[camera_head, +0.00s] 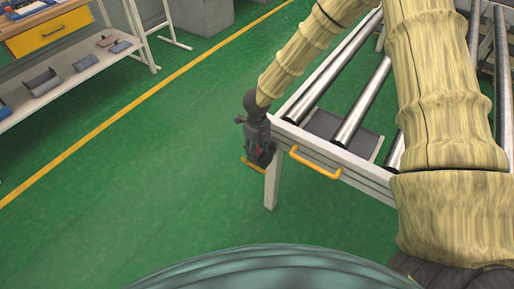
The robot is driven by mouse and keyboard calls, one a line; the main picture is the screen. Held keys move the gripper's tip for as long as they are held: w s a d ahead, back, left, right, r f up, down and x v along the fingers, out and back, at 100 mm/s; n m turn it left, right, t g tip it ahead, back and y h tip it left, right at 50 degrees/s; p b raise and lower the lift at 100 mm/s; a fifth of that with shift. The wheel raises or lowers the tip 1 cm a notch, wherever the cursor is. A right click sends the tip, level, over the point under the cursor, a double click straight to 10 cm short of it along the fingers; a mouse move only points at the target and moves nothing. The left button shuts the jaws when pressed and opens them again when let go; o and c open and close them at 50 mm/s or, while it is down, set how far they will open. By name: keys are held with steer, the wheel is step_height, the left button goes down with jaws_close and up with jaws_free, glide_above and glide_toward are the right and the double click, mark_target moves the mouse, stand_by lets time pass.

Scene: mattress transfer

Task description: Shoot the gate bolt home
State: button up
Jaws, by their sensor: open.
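My arm reaches over a conveyor frame with steel rollers (364,103), and its end hangs at the frame's near left corner. My gripper (260,155) is dark, points down and is open beside that corner post. A small yellow-orange piece (252,165) shows just below and left of the fingers; I cannot tell whether they touch it. A yellow-orange handle (315,166) is fixed to the front rail, right of my gripper. I cannot pick out the gate bolt for certain; the gripper and arm hide part of the corner.
The white corner leg (272,188) stands close to my gripper. A workbench with a yellow drawer (40,34) and a shelf (66,83) of small bins is at upper left. The green floor (130,165) left of the conveyor is clear, crossed by a yellow line.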

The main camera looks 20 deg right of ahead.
jaws_close()
stand_by(0.3)
steer(key=shift+w+d+r+p, duration=0.15)
steer(key=shift+w+d+p, duration=0.3)
steer(key=shift+d+p, duration=0.05)
steer(key=shift+w+d+p, duration=0.45)
steer(key=shift+w+d, duration=0.3)
steer(key=shift+d, duration=0.3)
